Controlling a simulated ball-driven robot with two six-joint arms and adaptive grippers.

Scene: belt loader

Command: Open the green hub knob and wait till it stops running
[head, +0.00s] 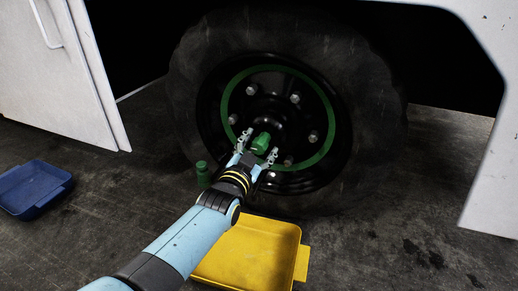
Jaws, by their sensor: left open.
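The green hub knob (261,143) sits at the middle of the black wheel hub, inside a green ring (329,112) on the wheel. My left gripper (259,147) is open, with one finger on each side of the knob. I cannot tell whether the fingers touch it. My left arm comes up from the bottom of the head view and hides the lower left of the hub. No flow from the knob shows. My right gripper is not in the head view.
A yellow tray (262,250) lies on the floor below the wheel, partly behind my arm. A small green bottle-like thing (203,174) stands left of my wrist. A blue tray (35,187) lies at the left. White body panels (60,75) flank the black tire (372,120).

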